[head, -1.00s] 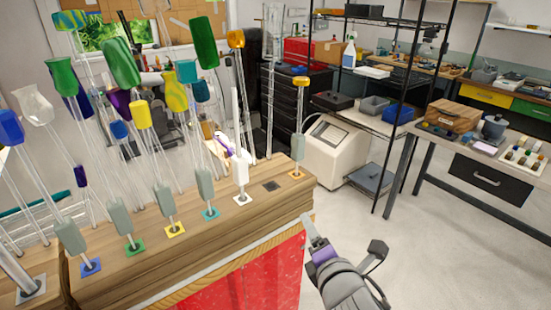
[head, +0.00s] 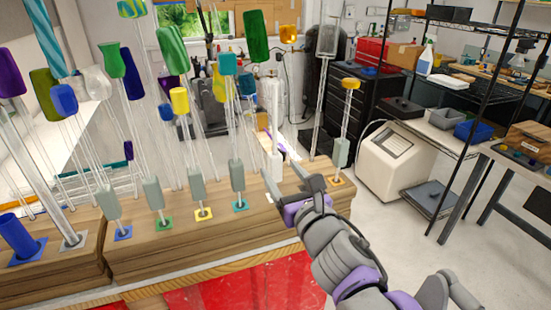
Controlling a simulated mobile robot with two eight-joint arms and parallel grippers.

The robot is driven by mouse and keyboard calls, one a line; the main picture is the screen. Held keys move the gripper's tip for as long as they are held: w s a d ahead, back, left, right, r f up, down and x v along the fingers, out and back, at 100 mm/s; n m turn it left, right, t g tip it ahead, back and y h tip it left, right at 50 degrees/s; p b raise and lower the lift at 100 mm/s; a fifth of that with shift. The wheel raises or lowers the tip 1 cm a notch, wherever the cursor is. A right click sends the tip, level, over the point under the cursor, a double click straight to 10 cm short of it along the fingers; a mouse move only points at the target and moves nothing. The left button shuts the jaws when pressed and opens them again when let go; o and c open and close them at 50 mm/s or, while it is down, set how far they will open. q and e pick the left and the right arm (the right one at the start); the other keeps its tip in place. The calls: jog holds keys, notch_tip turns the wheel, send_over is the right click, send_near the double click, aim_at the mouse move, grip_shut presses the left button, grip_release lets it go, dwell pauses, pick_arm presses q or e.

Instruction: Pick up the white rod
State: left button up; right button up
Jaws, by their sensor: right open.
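The white rod (head: 273,120) stands upright at the wooden rack (head: 170,245), between the teal-marked and orange-marked places. A white grip piece (head: 275,164) is at its lower part. My right gripper (head: 284,176) is in front of the rod's lower end, with its fingers apart. From this angle I cannot tell whether the rod is between the fingers or just behind them. The fingers hide the foot of the rod. My left gripper is not in view.
Several glass rods with coloured tops crowd the rack to the left, including one at the teal socket (head: 239,205). A white machine (head: 397,160) and shelves stand behind.

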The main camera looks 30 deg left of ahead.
aim_at(277, 163)
jog(key=x, duration=0.5)
jog(key=shift+w+a+r, duration=0.1)
jog(key=shift+a+r, duration=0.05)
jog(key=shift+r, duration=0.1)
grip_shut()
